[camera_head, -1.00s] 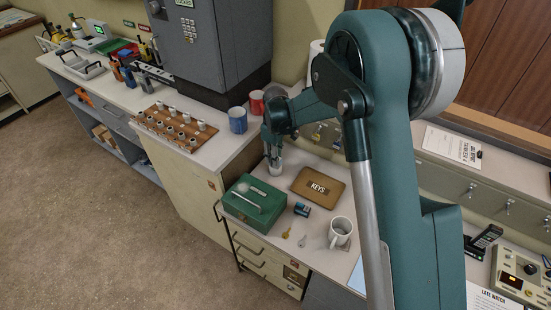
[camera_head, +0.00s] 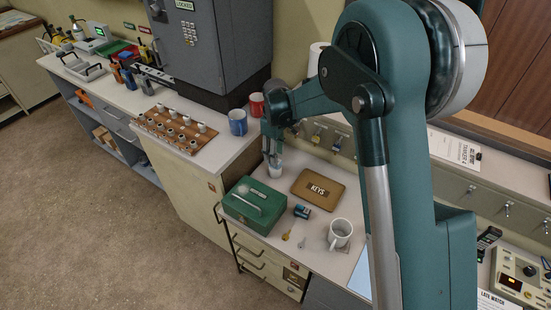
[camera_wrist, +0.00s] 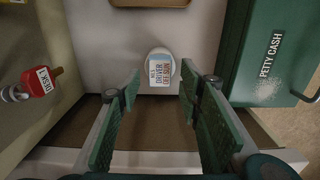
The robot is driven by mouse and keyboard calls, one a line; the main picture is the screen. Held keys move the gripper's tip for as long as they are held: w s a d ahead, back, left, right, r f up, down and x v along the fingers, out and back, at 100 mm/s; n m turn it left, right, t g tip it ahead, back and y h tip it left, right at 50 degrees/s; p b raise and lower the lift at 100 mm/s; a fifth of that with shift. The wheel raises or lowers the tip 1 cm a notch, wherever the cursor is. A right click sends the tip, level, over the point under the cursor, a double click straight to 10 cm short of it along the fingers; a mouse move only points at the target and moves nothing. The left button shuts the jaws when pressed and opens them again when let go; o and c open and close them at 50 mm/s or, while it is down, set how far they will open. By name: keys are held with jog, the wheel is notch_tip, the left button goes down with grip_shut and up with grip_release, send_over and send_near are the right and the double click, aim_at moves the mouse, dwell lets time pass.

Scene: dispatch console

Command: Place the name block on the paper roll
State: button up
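The name block (camera_wrist: 158,72), pale with a blue edge and dark lettering that includes "DRIVER", lies over a round white top in the wrist view. That white piece appears to be the paper roll (camera_wrist: 172,66). The block seems to rest on it, though contact is hard to confirm. My gripper (camera_wrist: 160,85) is open, one green finger on each side of the block with a visible gap to both. In the head view my gripper (camera_head: 273,155) points down just above the small white roll (camera_head: 275,171). The block is too small to make out there.
The green petty cash box (camera_head: 255,203) stands close beside the roll, with the brown keys pouch (camera_head: 318,188) on the other side. A mug (camera_head: 340,233), small blue item (camera_head: 301,212) and keys (camera_head: 287,235) are in front.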

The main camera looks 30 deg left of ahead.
notch_tip(320, 180, up, 8)
jog(key=shift+p, duration=0.3)
jog(key=shift+r, duration=0.1)
dwell(0.6)
jog(key=d+r+m+t, duration=0.1)
jog(key=d+r+m, duration=0.2)
jog(key=d+r, duration=0.65)
jog(key=d+r+m+t+y, duration=0.1)
jog(key=d+r+m, duration=0.25)
jog(key=d, duration=1.15)
jog(key=d+r+m+t, duration=0.1)
jog(key=d+r+m, duration=0.1)
jog(key=d+r, duration=0.85)
jog(key=s+d+m+t, duration=0.1)
jog(key=s+d+m, duration=0.1)
jog(key=s+d, duration=0.5)
jog(key=s+d+m+t, duration=0.1)
jog(key=s+d+m, duration=0.1)
jog(key=d, duration=0.9)
jog(key=s+d+f+m+t, duration=0.1)
jog(key=s+d+f+m, duration=0.1)
jog(key=s+d, duration=0.4)
jog(key=s+d+f+m+t+h, duration=0.1)
jog(key=s+d+f+m, duration=0.1)
jog(key=s+d, duration=0.5)
jog(key=shift+f+m, duration=0.15)
jog(key=shift+m, duration=0.6)
